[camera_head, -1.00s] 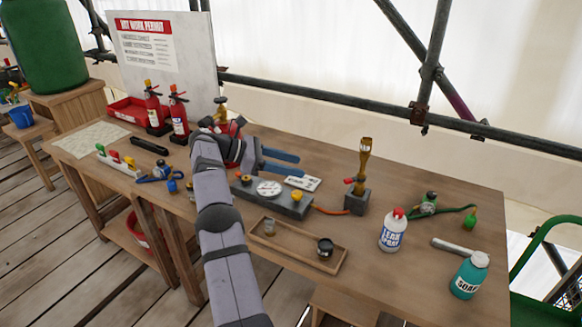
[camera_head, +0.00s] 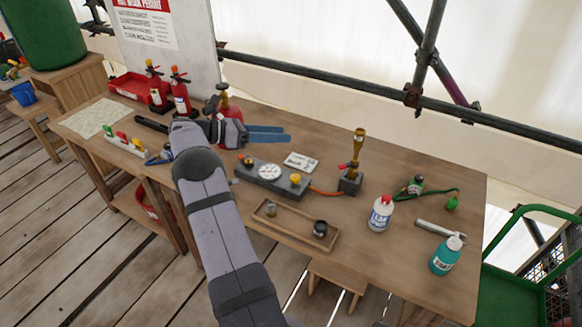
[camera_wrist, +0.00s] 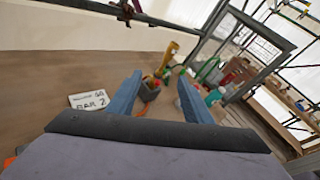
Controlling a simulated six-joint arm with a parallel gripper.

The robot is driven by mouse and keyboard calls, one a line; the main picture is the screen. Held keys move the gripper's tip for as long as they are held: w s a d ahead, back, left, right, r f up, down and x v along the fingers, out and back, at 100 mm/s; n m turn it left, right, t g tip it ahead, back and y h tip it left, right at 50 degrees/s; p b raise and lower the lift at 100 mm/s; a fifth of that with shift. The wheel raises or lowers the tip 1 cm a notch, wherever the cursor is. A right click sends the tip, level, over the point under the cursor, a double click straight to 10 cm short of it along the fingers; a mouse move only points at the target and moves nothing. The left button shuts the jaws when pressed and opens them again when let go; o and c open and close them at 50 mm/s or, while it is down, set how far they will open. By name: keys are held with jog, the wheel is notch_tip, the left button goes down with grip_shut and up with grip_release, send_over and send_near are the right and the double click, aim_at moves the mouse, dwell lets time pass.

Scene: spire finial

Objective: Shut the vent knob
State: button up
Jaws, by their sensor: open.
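A grey manifold block (camera_head: 273,182) lies mid-bench with a white round dial (camera_head: 269,172) on top. A yellow knob (camera_head: 295,178) sits at its right end and a small dark knob with red and blue parts (camera_head: 247,161) at its left end. No label shows which is the vent knob. My gripper (camera_head: 288,134) is open and empty, its blue fingers above the bench behind the block, apart from both knobs. In the wrist view my gripper (camera_wrist: 160,75) has its fingers well apart; the block is not clearly visible there.
A white card (camera_head: 301,160) lies behind the block. A brass torch on a dark base (camera_head: 351,181) stands to its right, joined by an orange hose. A wooden tray (camera_head: 291,233) lies in front. A spray bottle (camera_head: 380,214) and fire extinguishers (camera_head: 180,92) stand farther out.

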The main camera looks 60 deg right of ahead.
notch_tip(320, 180, down, 12)
jog(key=s+a+n+t+h, duration=0.2)
jog(key=s+n+t+h, duration=0.1)
jog(key=n, duration=0.1)
jog(key=m+t+y, duration=0.1)
jog(key=m+t, duration=0.1)
jog(key=t, duration=0.1)
send_near(294, 177)
jog(key=shift+s+d+f, duration=0.25)
jog(key=shift+s+d, duration=0.05)
jog(key=shift+d, duration=0.1)
jog(key=shift+m, duration=0.3)
jog(key=shift+p, duration=0.3)
jog(key=shift+s+d+f, duration=0.15)
jog(key=shift+s+d, duration=0.15)
jog(key=shift+d, duration=0.25)
jog(key=shift+p+x, duration=1.3)
jog(key=shift+x, duration=1.75)
jog(key=shift+w, duration=0.1)
